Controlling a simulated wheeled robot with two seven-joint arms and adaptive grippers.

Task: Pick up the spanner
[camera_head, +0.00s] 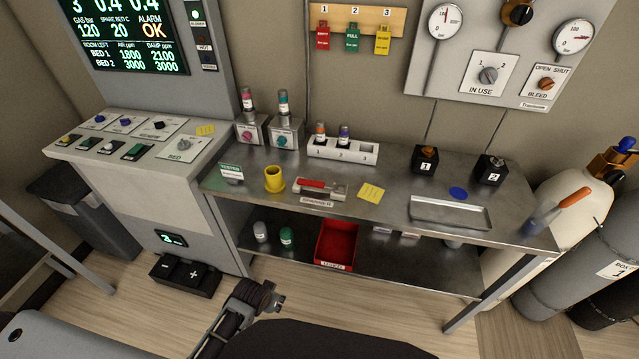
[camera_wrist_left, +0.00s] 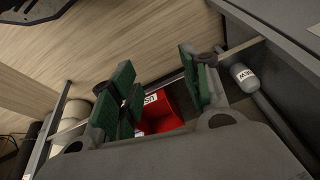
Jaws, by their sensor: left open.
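The spanner (camera_head: 318,187), with a red handle, lies on a low grey holder on the metal bench in the head view, behind a label with its name. My left gripper (camera_head: 273,299) is low in front of the bench, well below and apart from the spanner. In the left wrist view its green-padded fingers (camera_wrist_left: 156,75) are spread apart with nothing held between them. The spanner is not visible in the wrist view. My right gripper is in neither view.
A yellow cup (camera_head: 274,179) stands left of the spanner, a yellow note (camera_head: 371,193) lies right. A metal tray (camera_head: 450,213) is at the bench's right. On the lower shelf is a red bin (camera_head: 336,244), also in the wrist view (camera_wrist_left: 163,112). Gas cylinders (camera_head: 567,207) stand right.

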